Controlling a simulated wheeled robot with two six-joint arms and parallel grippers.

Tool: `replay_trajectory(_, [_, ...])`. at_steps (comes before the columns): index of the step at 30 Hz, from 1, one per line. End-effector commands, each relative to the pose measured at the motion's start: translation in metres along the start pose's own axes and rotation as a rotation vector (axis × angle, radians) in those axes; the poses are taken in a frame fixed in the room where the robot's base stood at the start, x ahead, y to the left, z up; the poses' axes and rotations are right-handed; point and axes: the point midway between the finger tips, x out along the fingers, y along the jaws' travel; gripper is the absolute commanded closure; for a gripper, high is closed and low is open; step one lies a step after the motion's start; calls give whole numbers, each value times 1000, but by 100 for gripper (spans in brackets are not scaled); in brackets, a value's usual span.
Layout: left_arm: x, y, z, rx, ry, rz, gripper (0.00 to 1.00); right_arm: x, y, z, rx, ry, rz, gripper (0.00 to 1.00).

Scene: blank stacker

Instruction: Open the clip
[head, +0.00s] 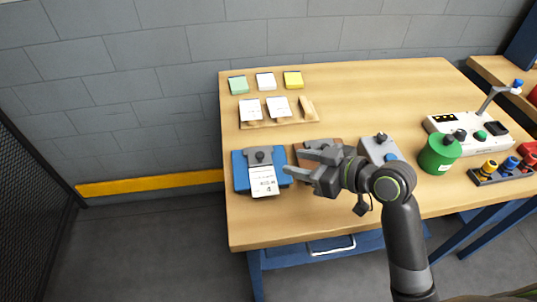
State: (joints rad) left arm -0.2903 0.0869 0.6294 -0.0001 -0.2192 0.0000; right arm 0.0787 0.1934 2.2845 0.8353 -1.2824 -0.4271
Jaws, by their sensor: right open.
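A blue board (242,182) lies near the left end of the table, with a grey clip and black knob (260,156) at its top and a white printed sheet (263,181) under the clip. A brown board (301,150) with a grey clip lies to its right, partly hidden by my right gripper. A grey board (380,150) with a dark knob lies further right. My right gripper (297,164) is open. In the picture its fingers point left, over the brown board and close to the blue board's right edge. I cannot tell its height or any contact. My left gripper is not in view.
A wooden rack (300,119) holds white cards behind the boards. Green, white and yellow pads (293,79) lie further back. A green canister (440,154), a white device (460,127) and several colored knobbed items stand to the right. The table's back middle is clear.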

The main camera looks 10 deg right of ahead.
Motion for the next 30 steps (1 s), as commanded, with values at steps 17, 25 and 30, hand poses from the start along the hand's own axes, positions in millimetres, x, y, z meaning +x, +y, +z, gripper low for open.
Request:
replay_trajectory(17, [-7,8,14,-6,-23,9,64,85,-1,0,2,0,-2,59])
replay_trajectory(25, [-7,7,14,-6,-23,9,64,95,-1,0,-1,-1,-1,59])
replay_trajectory(30, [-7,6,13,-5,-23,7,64,94,-1,0,-1,-1,-1,59])
